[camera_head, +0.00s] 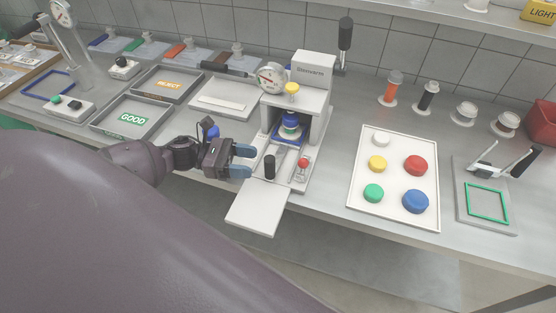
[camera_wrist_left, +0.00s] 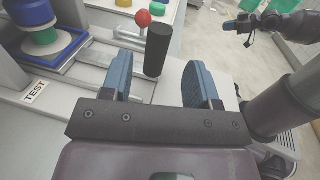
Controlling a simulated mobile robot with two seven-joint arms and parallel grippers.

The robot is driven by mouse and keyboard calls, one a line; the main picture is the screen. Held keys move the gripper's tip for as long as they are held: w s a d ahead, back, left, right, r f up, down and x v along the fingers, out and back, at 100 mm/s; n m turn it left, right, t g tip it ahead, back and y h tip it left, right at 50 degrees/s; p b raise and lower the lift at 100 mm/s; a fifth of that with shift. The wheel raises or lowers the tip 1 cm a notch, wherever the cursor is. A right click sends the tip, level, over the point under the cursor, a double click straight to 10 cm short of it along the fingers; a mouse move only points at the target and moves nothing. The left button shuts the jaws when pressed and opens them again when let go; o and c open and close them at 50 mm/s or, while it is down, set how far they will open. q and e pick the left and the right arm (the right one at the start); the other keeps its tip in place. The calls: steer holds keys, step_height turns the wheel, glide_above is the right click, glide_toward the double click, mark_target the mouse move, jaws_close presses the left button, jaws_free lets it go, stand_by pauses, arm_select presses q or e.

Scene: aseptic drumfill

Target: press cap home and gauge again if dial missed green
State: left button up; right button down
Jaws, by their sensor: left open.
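The test station (camera_head: 314,68) stands at the bench's middle with a round dial gauge (camera_head: 270,78); its needle is too small to read. My left gripper (camera_head: 243,162) is open and empty, left of a black upright handle (camera_head: 270,166). In the left wrist view the handle (camera_wrist_left: 158,50) appears between the spread fingers (camera_wrist_left: 160,82), apart from them. My right gripper (camera_wrist_left: 257,18) shows only in the left wrist view; its opening is unclear.
A red knob (camera_head: 303,163) stands right of the handle. A white plate (camera_head: 258,210) juts past the bench's front edge. A tray (camera_head: 352,180) of coloured caps lies right. GOOD (camera_head: 104,130) and REJECT (camera_head: 140,88) trays lie left. A green-framed fixture (camera_head: 465,215) stands far right.

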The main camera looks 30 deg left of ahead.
arm_select(q)
steer(key=p+x, duration=0.1)
steer(key=x, duration=0.6)
steer(key=shift+w+d, duration=0.3)
arm_select(e)
steer(key=w+r, duration=0.1)
steer(key=r, duration=0.1)
steer(key=shift+w+r, duration=0.35)
steer(key=shift+r, duration=0.05)
steer(key=shift+s, duration=0.1)
arm_select(q)
steer(key=shift+c, duration=0.3)
steer(key=c, duration=0.5)
jaws_close()
arm_select(e)
steer(key=shift+s+f, duration=0.4)
steer(key=shift+f, duration=0.05)
